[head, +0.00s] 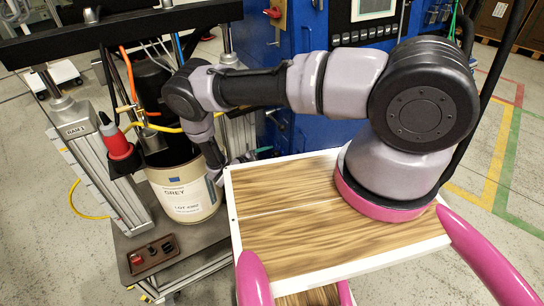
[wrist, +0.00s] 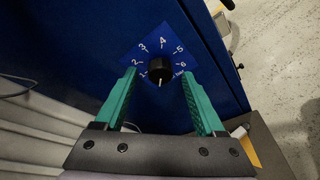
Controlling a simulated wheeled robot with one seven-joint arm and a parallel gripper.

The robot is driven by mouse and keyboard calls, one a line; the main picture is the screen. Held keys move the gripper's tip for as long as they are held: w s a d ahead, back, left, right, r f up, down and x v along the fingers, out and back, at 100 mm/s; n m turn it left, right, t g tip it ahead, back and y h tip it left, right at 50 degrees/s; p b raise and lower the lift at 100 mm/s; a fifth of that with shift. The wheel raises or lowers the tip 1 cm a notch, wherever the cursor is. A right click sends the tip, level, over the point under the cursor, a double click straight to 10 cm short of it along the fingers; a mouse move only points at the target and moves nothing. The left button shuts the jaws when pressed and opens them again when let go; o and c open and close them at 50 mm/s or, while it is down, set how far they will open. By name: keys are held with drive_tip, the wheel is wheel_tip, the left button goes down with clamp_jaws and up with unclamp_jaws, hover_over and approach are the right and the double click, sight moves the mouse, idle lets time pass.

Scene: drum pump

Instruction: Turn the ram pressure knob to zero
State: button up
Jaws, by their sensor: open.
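The black round knob (wrist: 159,66) sits on a dark blue square dial plate (wrist: 184,37) with white numbers 1 to 6 around it. A thin white mark shows at the knob's lower edge, pointing down in the wrist view; I cannot tell whether it is on the knob or the plate. My gripper (wrist: 159,75) is open, with one green finger on each side of the knob and visible gaps between. Whether the fingertips reach the knob's depth is unclear. In the head view a green finger (head: 264,150) shows beyond the wooden top; the knob is not seen there.
The wooden top (head: 285,240) with white edges lies below my arm. A blue cabinet (head: 265,45) stands behind. Floor is clear at right.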

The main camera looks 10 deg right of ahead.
drive_tip(key=v, duration=0.9)
drive_tip(key=shift+a, duration=0.15)
drive_tip(key=shift+s+r, duration=0.1)
